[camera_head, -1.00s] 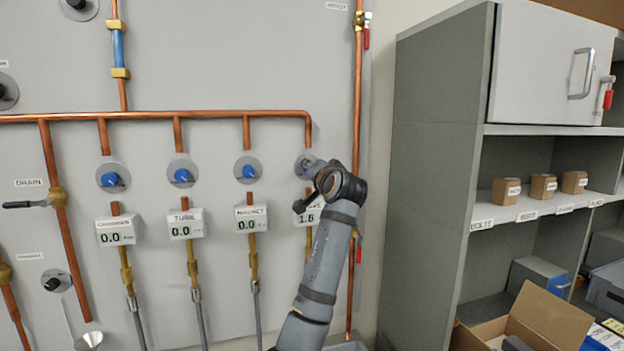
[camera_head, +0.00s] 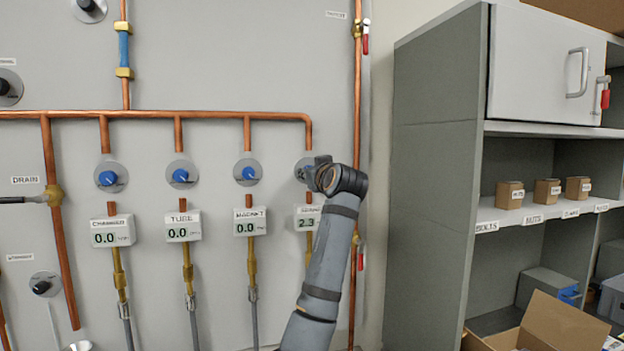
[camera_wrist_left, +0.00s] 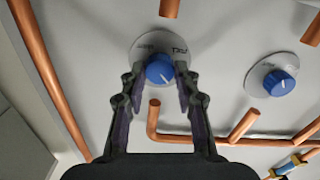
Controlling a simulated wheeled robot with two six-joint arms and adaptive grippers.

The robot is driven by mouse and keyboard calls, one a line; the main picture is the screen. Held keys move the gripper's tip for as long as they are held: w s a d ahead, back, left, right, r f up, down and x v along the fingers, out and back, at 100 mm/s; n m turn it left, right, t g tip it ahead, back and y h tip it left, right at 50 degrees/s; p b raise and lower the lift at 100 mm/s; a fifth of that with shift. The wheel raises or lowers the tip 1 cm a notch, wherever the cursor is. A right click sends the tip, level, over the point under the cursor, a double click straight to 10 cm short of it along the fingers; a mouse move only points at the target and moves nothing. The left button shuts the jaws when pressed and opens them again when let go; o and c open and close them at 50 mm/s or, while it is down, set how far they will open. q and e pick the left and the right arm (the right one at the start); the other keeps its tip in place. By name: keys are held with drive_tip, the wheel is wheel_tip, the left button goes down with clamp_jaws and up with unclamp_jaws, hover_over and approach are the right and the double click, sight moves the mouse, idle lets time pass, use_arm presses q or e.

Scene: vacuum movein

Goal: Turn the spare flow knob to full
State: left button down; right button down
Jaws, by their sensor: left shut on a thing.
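The spare flow knob is blue and sits on a round grey plate (camera_head: 303,163) at the right end of the row. In the head view my left gripper (camera_head: 317,172) hides the knob. In the left wrist view the blue knob (camera_wrist_left: 160,68) shows between the fingertips of my left gripper (camera_wrist_left: 158,80), which is shut on it. A white pointer line shows on the knob. The meter (camera_head: 308,222) below it appears to read 2.3; its name label is partly hidden by my arm. My right gripper is not in view.
The other blue knobs, changer (camera_head: 109,176), tube (camera_head: 181,173) and magnet (camera_head: 247,171), sit to the left, with meters at 0.0. A copper pipe (camera_head: 209,115) runs above them. A vertical pipe (camera_head: 357,90) and a grey shelf cabinet (camera_head: 430,180) stand to the right.

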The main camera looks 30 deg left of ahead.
use_arm(q)
drive_tip(key=shift+f+n+b, duration=0.15)
drive_tip(key=shift+n+b, duration=1)
drive_tip(key=shift+n, duration=3.4)
drive_tip(key=shift+f+n+b, duration=0.15)
drive_tip(key=shift+n+b, duration=0.95)
drive_tip(key=shift+n, duration=3.45)
drive_tip(key=c, duration=1)
unclamp_jaws()
drive_tip(key=shift+r, duration=0.15)
drive_tip(key=shift+n, duration=0.3)
drive_tip(key=shift+s+d, duration=0.1)
